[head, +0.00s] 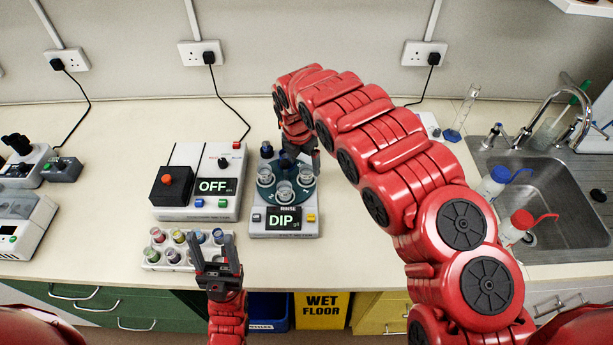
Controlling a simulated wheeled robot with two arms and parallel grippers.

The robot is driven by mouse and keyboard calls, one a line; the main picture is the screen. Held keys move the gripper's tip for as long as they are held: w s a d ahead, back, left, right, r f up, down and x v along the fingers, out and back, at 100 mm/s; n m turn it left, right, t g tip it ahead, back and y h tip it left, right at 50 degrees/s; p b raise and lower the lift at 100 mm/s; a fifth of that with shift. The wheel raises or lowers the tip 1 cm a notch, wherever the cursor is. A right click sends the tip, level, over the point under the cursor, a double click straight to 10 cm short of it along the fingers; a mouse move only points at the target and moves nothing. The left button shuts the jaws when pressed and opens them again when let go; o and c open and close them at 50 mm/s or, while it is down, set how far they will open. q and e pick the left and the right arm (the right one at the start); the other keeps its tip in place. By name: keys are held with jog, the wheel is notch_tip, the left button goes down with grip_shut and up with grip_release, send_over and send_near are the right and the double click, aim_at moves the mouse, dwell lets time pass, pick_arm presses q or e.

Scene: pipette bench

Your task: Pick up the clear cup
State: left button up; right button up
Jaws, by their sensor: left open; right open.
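Clear cups stand on the round teal plate (270,193) of the rinse/dip device: one at the left (265,173), one at the front (284,190) and one at the right (305,176). I cannot tell which is the task's cup. My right gripper (303,158) is open over the back right of the plate, close to the right cup; its own arm partly hides its jaws, and I cannot tell whether it touches the cup.
The white rack (150,264) holds several coloured vials. A device reading OFF (212,160) stands left of the dip device. A sink (560,200) with a blue-capped bottle (492,184) and a red-capped bottle (515,228) is at right. My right arm spans the bench's middle right.

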aim_at(307, 170)
jog(key=shift+w+f+p, duration=0.1)
jog(key=shift+f+p, duration=0.25)
jog(key=shift+p, duration=0.2)
jog(key=f+p, duration=0.1)
jog(key=f, duration=0.2)
jog(key=shift+w+d+f+p, duration=0.2)
jog(key=shift+w+p, duration=0.2)
jog(key=shift+w+d+f, duration=0.1)
jog(key=shift+d+f, duration=0.05)
jog(key=shift+f, duration=0.2)
grip_shut()
